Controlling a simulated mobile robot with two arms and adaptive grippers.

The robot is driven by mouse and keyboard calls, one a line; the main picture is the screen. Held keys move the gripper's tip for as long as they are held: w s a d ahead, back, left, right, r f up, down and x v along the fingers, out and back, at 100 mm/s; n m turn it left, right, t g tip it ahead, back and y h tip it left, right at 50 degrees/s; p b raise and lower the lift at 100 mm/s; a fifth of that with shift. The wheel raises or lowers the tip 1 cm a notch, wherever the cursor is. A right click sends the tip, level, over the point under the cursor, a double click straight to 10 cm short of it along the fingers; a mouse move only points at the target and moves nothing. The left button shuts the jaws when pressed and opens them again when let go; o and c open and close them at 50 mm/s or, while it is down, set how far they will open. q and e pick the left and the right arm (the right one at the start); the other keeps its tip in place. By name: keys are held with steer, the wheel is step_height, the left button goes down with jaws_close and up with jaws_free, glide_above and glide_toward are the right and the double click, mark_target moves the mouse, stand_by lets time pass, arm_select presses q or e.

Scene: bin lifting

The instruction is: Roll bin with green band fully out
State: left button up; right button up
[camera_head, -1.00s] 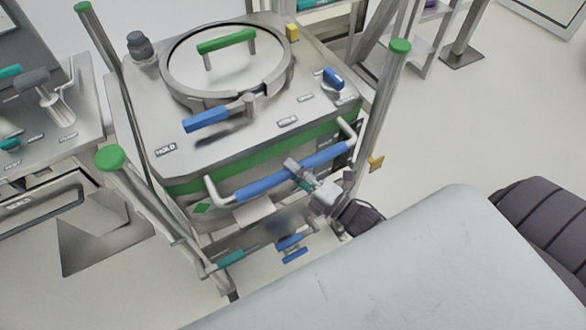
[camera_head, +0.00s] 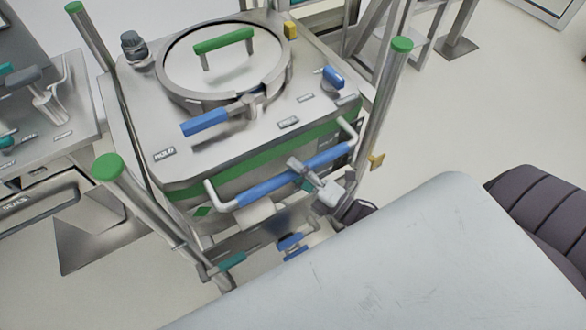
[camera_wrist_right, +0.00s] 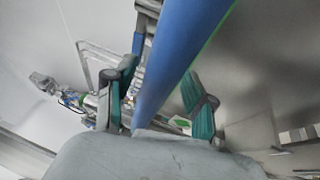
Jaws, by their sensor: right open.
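The bin with the green band (camera_head: 250,166) is a steel box with a round lid and a green lid handle. It stands between green-capped posts. A blue-gripped push handle (camera_head: 265,188) runs across its front. My right gripper (camera_head: 303,174) is at the right half of this handle. In the right wrist view the handle's blue bar (camera_wrist_right: 185,55) passes between the teal-padded fingers of the right gripper (camera_wrist_right: 160,105), which stand apart on either side of it.
A green-capped post (camera_head: 110,168) stands at the bin's front left and another (camera_head: 400,46) at its right. A second steel unit (camera_head: 50,120) is at the left. A blue valve handle (camera_head: 291,243) sits low in front. Open floor lies to the right.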

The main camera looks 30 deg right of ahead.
steer(key=v, duration=1.1)
steer(key=shift+s, duration=0.25)
steer(key=shift+d, duration=0.1)
